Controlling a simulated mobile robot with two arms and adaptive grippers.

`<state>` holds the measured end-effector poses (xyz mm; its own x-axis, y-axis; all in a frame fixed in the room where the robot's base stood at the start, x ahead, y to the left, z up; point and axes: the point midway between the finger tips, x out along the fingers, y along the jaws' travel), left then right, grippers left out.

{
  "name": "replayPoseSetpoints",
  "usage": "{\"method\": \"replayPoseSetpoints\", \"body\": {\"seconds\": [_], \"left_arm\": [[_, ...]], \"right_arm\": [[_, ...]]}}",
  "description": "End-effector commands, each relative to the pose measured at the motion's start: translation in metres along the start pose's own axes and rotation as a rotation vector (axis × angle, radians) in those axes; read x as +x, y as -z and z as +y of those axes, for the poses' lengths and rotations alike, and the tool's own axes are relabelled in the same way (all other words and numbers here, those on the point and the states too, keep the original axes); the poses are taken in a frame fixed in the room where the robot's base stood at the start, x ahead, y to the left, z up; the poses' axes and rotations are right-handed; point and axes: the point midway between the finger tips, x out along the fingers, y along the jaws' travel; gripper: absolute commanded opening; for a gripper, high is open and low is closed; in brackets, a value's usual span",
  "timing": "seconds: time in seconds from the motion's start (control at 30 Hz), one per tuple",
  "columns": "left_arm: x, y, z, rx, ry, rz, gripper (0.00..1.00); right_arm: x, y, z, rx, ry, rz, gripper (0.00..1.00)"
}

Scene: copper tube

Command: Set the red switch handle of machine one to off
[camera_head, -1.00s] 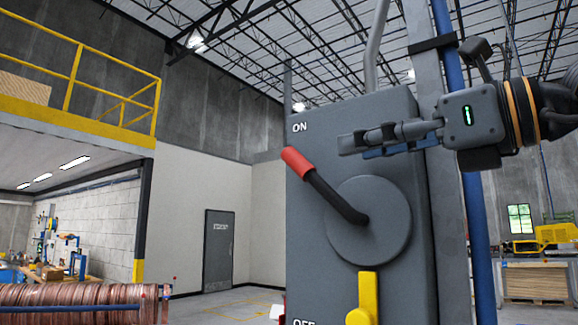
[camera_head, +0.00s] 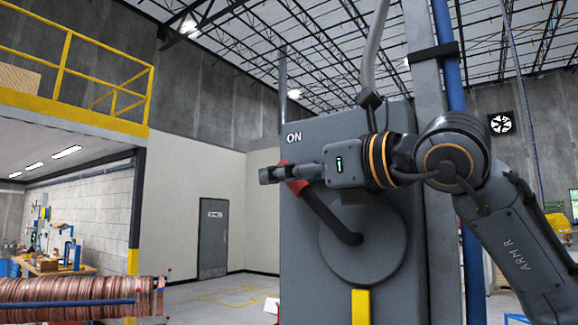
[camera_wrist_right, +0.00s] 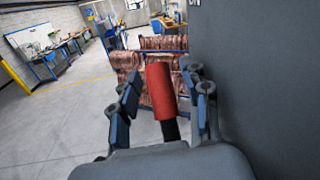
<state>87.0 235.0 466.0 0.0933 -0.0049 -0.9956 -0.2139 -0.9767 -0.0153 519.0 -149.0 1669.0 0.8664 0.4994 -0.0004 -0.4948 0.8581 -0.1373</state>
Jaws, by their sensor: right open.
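The grey switch box of the machine (camera_head: 300,240) stands in the middle of the head view, with ON printed at its top left. Its lever (camera_head: 330,218) slants up and left from a round disc, toward ON. The red handle end (camera_head: 296,187) is partly hidden behind my right gripper (camera_head: 268,175). In the right wrist view the red handle (camera_wrist_right: 161,90) lies between the two open fingers of the right gripper (camera_wrist_right: 160,98), with a gap visible on each side. My left gripper is not in view.
A yellow bar (camera_head: 361,305) shows low on the box front. A copper coil rack (camera_head: 80,298) stands at the lower left. A blue pipe (camera_head: 471,280) and a grey post run up behind the box. The floor left of the box (camera_head: 225,296) looks mostly clear.

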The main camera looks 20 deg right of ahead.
Motion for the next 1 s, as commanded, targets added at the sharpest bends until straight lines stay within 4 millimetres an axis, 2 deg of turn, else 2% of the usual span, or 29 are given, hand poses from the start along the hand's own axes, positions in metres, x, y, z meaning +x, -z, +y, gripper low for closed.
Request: {"method": "replayPoseSetpoints", "body": {"seconds": [0.27,0.5,0.8,1.0], "left_arm": [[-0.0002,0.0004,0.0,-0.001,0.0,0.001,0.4],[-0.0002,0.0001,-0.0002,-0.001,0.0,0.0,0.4],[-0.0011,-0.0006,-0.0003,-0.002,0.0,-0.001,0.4],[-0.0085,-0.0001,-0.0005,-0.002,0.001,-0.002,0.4]], "right_arm": [[0.0017,0.0004,0.0001,0.0,0.0,0.0,0.47],[0.0015,0.0003,0.0,0.0,0.0,0.0,0.0],[0.0017,0.0,-0.0001,0.0,0.0,0.004,0.0],[0.006,0.0018,0.001,-0.006,-0.007,0.05,0.0]]}}
